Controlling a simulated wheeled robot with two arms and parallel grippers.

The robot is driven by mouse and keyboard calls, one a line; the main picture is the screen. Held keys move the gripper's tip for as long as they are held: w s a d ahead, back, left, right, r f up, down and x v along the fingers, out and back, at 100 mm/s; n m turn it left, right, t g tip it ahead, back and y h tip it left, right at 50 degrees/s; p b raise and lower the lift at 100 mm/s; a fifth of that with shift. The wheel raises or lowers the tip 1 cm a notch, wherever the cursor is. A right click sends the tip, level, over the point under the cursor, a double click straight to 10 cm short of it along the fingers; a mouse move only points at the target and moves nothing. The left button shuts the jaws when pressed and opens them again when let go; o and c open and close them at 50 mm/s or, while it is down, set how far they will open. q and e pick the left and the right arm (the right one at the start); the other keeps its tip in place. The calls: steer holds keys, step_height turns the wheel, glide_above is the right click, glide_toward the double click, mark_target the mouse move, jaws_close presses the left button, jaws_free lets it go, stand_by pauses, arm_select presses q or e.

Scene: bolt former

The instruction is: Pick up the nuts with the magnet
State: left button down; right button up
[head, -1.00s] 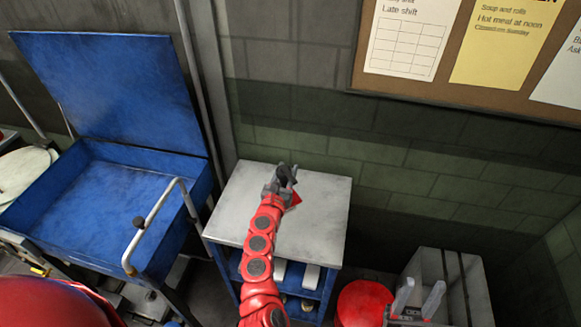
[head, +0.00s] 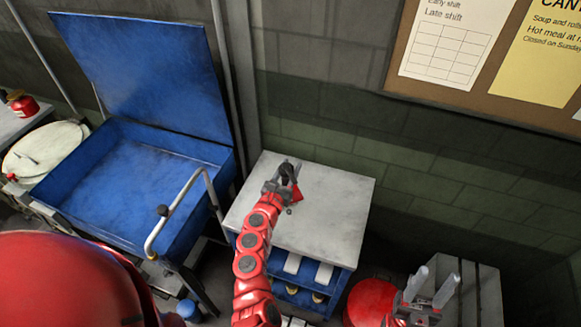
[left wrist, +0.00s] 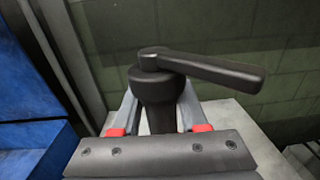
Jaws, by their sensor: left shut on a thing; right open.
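My left gripper (head: 283,177) is shut on a black upright tool with a side lever, which looks like the magnet (left wrist: 158,88). In the left wrist view, the fingers of that gripper (left wrist: 158,118) close around its body, and its lever points right. In the head view the gripper is over the grey top of the small blue cart (head: 325,215), and the tool is small and dark there. A small dark bit shows just below the gripper; I cannot tell what it is. My right gripper (head: 432,290) is open and empty at lower right. I can make out no nuts.
A blue open-lidded basin (head: 140,170) stands left of the cart, with a bent metal handle (head: 180,205) between. A grey crate (head: 488,300) stands at the lower right, by my right gripper. A brick wall with a notice board (head: 480,110) is behind.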

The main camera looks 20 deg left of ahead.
arm_select(q)
steer(key=shift+w+f+b, duration=0.1)
steer(key=shift+f+b, duration=0.55)
steer(key=shift+f, duration=0.25)
step_height(320, 180, down, 2)
steer(key=shift+b, duration=1)
steer(key=shift+f+b, duration=2.05)
steer(key=shift+f, duration=0.1)
steer(key=shift+r, duration=0.1)
steer(key=shift+r+p, duration=3.95)
steer(key=shift+r, duration=0.05)
steer(key=shift+w, duration=0.1)
